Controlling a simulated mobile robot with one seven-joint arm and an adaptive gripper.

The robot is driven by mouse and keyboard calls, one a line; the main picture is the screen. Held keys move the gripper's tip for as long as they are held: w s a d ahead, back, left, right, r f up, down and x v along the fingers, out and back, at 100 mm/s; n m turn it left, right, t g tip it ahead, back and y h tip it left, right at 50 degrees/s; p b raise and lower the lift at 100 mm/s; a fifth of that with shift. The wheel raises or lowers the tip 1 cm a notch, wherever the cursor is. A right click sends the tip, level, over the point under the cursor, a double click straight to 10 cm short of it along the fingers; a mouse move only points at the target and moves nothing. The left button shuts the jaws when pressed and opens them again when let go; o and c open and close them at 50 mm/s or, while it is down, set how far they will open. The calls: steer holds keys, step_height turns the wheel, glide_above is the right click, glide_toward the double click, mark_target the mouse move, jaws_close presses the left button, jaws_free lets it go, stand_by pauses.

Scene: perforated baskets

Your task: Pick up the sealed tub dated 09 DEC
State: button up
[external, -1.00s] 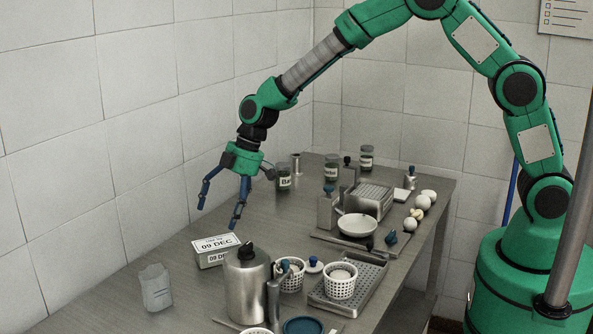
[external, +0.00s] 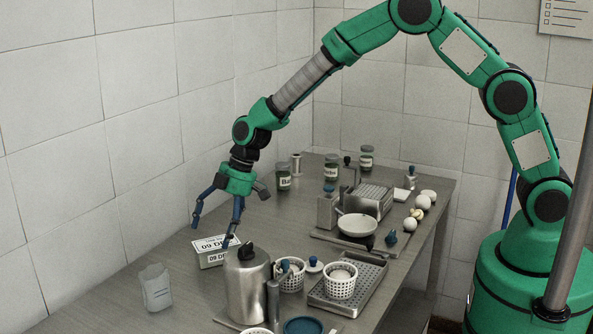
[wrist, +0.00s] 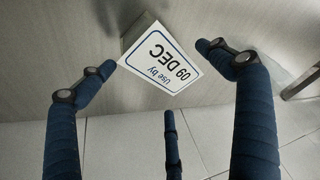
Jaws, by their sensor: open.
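The sealed tub (external: 208,259) is a small box with a white label reading 09 DEC. It sits on the metal table near the wall, left of the steel canister. In the wrist view the tub's label (wrist: 162,62) lies between and just beyond my fingertips, and reads "Use by 09 DEC". My gripper (external: 212,232) is open and empty, pointing down close above the tub. In the wrist view my gripper (wrist: 158,58) shows its blue fingers spread on both sides of the label. I cannot tell whether any finger touches the tub. One finger partly covers the tub in the external view.
A steel canister (external: 247,290) stands close to the tub's right. White perforated baskets (external: 341,283) and a perforated tray (external: 372,280) are further right. Labelled jars (external: 284,177) stand at the back. Table left of the tub is clear.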

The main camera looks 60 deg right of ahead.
mark_target(215, 240)
steer(key=shift+b+x, duration=0.3)
steer(key=shift+x, duration=1.65)
steer(key=shift+s+d+f+b, duration=0.1)
steer(key=shift+f+b, duration=0.2)
steer(key=shift+b, duration=0.25)
steer(key=c, duration=1.6)
steer(key=shift+o, duration=0.2)
steer(key=shift+r+p, duration=0.25)
steer(key=shift+p, duration=0.2)
steer(key=shift+r, duration=0.15)
step_height(215, 240, up, 10)
steer(key=shift+f+p, duration=0.1)
steer(key=shift+p, duration=0.95)
